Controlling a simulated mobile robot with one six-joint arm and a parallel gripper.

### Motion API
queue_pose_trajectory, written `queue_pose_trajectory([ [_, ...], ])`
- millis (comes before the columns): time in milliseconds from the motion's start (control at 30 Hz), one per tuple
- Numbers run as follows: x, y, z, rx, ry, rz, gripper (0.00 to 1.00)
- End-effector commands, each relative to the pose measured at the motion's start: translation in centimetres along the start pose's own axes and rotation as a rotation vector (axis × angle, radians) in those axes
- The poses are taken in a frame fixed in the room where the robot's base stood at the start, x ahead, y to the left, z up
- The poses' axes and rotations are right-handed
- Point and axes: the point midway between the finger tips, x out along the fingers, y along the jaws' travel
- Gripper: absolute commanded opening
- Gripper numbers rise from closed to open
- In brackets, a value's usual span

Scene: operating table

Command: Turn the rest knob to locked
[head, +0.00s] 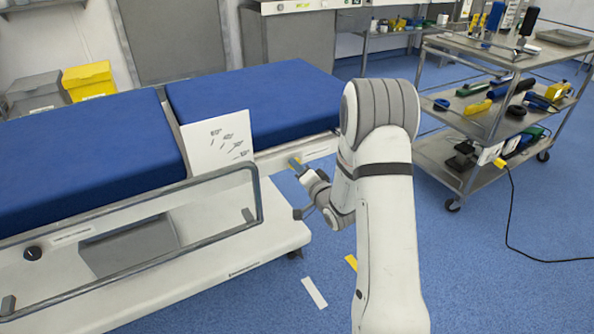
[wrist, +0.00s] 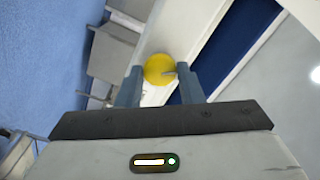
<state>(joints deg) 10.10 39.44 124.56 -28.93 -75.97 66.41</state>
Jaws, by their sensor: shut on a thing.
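A round yellow knob (wrist: 156,66) with a small grey pointer shows in the wrist view between the two fingers of my gripper (wrist: 160,76). The fingers are shut on it, one on each side. In the head view my gripper (head: 298,166) is at the side rail of the operating table, near the white panel. Any lock marking by the knob is too small to read.
The table has blue pads (head: 250,97) and a metal side rail (head: 262,190). A black knob (head: 33,253) sits at its lower left. A white marked panel (head: 218,142) stands by the pads. A loaded steel trolley (head: 470,125) stands right. Floor on the right is clear except for a cable.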

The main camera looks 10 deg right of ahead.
Motion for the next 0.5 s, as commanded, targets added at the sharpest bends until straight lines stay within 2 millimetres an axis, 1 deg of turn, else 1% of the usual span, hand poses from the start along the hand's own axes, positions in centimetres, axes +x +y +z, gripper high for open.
queue_pose_trajectory([
  [33,-0.06,0.03,0.25,0.043,-0.006,0.002,0.11],
  [300,-0.06,0.00,0.26,0.283,-0.006,0.004,0.11],
  [500,-0.06,-0.01,0.27,0.419,-0.006,0.004,0.11],
])
